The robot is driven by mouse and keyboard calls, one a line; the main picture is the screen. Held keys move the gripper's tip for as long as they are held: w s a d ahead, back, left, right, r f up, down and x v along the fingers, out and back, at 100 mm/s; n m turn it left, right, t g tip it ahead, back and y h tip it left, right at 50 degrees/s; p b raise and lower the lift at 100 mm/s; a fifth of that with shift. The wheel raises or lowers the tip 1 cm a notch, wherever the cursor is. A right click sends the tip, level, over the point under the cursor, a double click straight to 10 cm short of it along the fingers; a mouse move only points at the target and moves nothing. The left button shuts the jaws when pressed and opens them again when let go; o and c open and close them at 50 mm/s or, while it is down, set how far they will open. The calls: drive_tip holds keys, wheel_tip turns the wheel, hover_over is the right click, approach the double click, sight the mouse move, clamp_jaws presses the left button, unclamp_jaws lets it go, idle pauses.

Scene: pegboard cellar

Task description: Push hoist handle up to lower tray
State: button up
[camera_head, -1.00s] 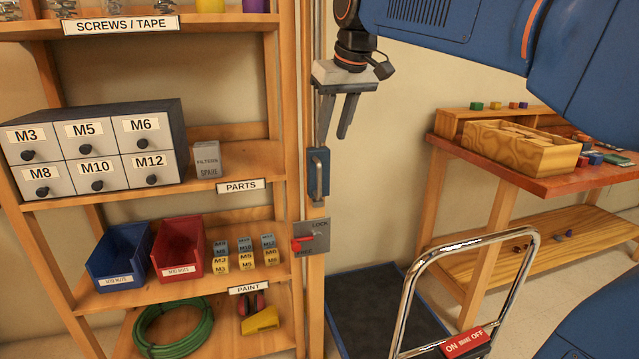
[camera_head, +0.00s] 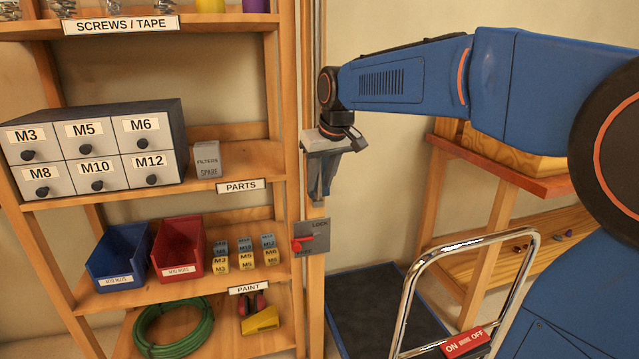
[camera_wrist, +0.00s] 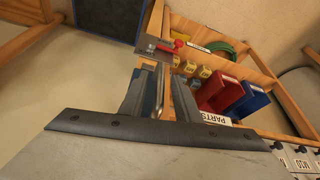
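The hoist handle, a metal bar on a blue plate, shows in the wrist view (camera_wrist: 160,92) on the wooden post. In the head view my gripper (camera_head: 321,194) covers most of it. My gripper points down at the handle. In the wrist view its two fingers (camera_wrist: 157,92) are apart, with the handle between them; whether they touch it I cannot tell. Below the handle is a grey lock plate (camera_head: 317,228) with a red lever (camera_head: 304,243). A dark panel with a blue rim (camera_head: 350,280) lies low right of the post; I cannot tell if it is the tray.
A shelf with drawers (camera_head: 95,145), a blue bin (camera_head: 118,258) and a red bin (camera_head: 178,248) stands left of the post. A chrome cart handle (camera_head: 470,243) rises at the front right. A workbench (camera_head: 500,168) stands behind my arm.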

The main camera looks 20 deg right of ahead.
drive_tip(key=shift+w+f, duration=0.25)
drive_tip(key=shift+f, duration=0.45)
drive_tip(key=shift+c, duration=0.6)
